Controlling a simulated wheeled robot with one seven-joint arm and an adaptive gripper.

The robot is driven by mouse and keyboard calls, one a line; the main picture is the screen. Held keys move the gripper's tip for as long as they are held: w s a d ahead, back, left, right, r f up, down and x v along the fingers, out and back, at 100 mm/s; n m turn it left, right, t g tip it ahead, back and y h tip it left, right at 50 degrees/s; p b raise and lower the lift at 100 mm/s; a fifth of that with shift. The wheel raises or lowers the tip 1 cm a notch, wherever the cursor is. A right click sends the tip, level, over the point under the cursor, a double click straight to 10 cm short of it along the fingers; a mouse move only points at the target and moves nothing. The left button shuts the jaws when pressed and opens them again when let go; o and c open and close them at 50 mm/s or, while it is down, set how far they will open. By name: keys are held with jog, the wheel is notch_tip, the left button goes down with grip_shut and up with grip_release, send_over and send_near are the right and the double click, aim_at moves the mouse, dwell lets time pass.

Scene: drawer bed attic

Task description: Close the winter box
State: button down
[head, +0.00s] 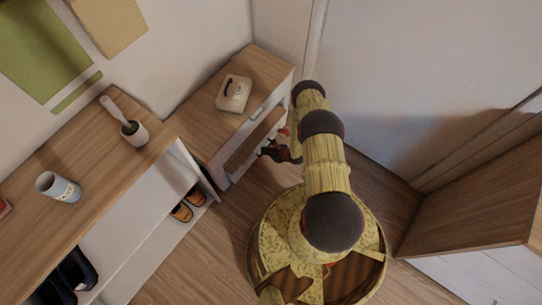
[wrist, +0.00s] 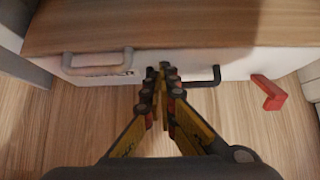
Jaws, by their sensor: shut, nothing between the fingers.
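A low cabinet (head: 215,135) with a wooden top stands by the wall in the head view. Below its upper drawer front (head: 262,110), a lower wood-toned section (head: 250,145) shows; I cannot tell how far it stands out. In the wrist view, a white front (wrist: 240,65) under a wooden surface (wrist: 180,25) has a pale handle (wrist: 95,60) with dark lettering too blurred to read, a dark handle (wrist: 212,78) and a red handle-like piece (wrist: 269,92). Which part is the winter box is unclear. My gripper (wrist: 163,72) is shut and empty, its tips at the front between the pale and dark handles; contact is unclear.
A cream telephone-like object (head: 233,93) sits on the cabinet. A longer wooden-topped unit (head: 85,175) at left carries a mug (head: 58,187) and a white pot (head: 134,133). Slippers (head: 187,205) lie below it. A wooden piece (head: 470,190) stands at right. Some floor (head: 215,255) is clear.

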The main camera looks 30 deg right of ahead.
aim_at(255, 144)
jog(key=shift+w+a, duration=0.35)
jog(key=shift+w, duration=0.5)
jog(key=w, duration=0.1)
jog(key=w+a, duration=0.1)
jog(key=w, duration=0.2)
jog(key=shift+w+a, duration=0.35)
jog(key=shift+w, duration=0.05)
